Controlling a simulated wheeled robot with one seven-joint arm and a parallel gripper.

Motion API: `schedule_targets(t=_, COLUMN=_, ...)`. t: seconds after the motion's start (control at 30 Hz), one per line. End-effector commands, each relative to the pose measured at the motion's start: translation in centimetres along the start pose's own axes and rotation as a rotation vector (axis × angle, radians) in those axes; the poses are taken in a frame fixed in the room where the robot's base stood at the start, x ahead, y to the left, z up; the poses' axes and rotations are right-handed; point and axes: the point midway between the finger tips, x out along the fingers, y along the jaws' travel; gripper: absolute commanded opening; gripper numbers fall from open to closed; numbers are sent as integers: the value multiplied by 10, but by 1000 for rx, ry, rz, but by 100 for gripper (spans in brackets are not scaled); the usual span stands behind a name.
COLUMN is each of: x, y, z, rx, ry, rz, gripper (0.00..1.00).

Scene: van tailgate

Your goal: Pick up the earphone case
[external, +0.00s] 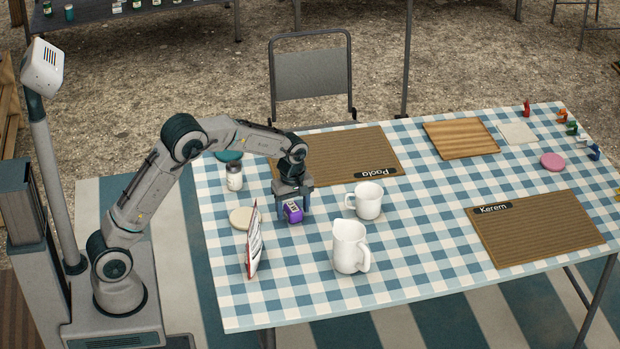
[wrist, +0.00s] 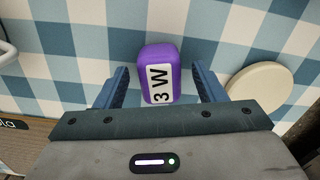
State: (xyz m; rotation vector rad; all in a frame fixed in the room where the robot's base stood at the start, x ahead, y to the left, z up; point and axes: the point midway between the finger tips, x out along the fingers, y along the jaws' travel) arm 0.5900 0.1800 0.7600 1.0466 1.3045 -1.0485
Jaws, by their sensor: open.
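The earphone case is a small purple box with rounded edges and a white label reading "3 W". In the external view the purple case (external: 293,212) lies on the checked tablecloth, just under my gripper (external: 292,192). In the wrist view the case (wrist: 174,60) lies between the two blue fingers of my gripper (wrist: 163,85). The fingers are open, with a gap on each side of the case.
A white mug (external: 368,201) and a white pitcher (external: 348,246) stand right of the case.

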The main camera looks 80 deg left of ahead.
Motion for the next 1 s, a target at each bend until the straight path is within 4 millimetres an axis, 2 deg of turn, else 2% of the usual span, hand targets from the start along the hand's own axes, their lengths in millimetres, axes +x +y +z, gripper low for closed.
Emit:
schedule_targets(t=0.07, x=8, y=0, z=0, rx=-1, ry=0, rz=1, gripper=64)
schedule_targets(t=0.27, x=8, y=0, z=0, rx=-1, ry=0, rz=2, gripper=64)
schedule_targets(t=0.43, x=7, y=0, z=0, rx=0, ry=0, rz=2, gripper=16)
schedule_targets(t=0.47, x=7, y=0, z=0, rx=0, ry=0, rz=2, gripper=14)
schedule_targets(t=0.77, x=6, y=0, z=0, rx=0, ry=0, rz=3, gripper=14)
schedule_targets(t=1.0, x=-16, y=1, z=0, rx=1, ry=0, rz=5, gripper=14)
